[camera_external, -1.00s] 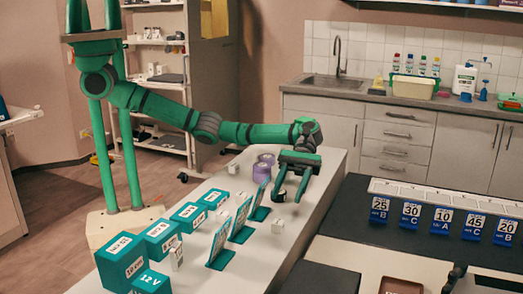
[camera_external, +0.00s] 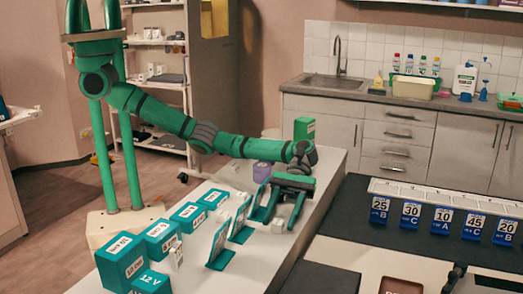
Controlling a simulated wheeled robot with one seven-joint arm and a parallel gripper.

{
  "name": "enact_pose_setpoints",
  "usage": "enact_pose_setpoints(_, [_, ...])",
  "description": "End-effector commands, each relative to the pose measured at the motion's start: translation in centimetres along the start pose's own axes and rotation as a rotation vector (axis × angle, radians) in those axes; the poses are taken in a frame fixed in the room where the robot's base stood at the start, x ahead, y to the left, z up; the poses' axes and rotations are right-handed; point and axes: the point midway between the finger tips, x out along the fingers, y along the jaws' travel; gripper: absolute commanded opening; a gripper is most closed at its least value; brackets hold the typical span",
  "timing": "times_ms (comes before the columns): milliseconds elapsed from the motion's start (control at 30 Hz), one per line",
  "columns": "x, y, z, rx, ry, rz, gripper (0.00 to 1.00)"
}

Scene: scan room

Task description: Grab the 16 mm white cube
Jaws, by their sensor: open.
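A small white cube (camera_external: 278,226) sits on the white bench top, in front of the upright teal cards. Its size cannot be read from the picture. My gripper (camera_external: 278,219) is open and low over the bench, pointing toward the camera side. Its two fingers reach down on the left and right of the cube, with the cube at about the level of the fingertips. I cannot tell whether either finger touches it.
Upright teal cards (camera_external: 220,244) stand just left of my gripper. Teal boxes (camera_external: 122,262) line the bench's left side. A purple jar (camera_external: 262,172) and a green box (camera_external: 304,129) stand behind. Bare bench top lies right of the cube.

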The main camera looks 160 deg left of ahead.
Motion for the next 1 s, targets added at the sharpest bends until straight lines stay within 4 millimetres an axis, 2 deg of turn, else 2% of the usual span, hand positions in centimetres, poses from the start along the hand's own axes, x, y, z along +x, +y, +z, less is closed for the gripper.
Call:
enact_pose_setpoints(33, [0.0,0.0,0.0,0.000,0.000,0.000,0.45])
enact_pose_setpoints(67, [0.0,0.0,0.0,0.000,0.000,0.000,0.41])
enact_pose_setpoints(200, [0.0,0.0,0.0,0.000,0.000,0.000,0.07])
enact_pose_setpoints(233, [0.0,0.0,0.0,0.000,0.000,0.000,0.02])
enact_pose_setpoints(567, [-0.2,0.0,0.3,0.001,0.000,0.000,0.01])
enact_pose_setpoints(667, [-0.6,0.0,1.3,0.004,-0.001,0.000,0.01])
enact_pose_setpoints(1000, [-3.0,0.0,7.0,0.004,0.001,0.000,0.01])
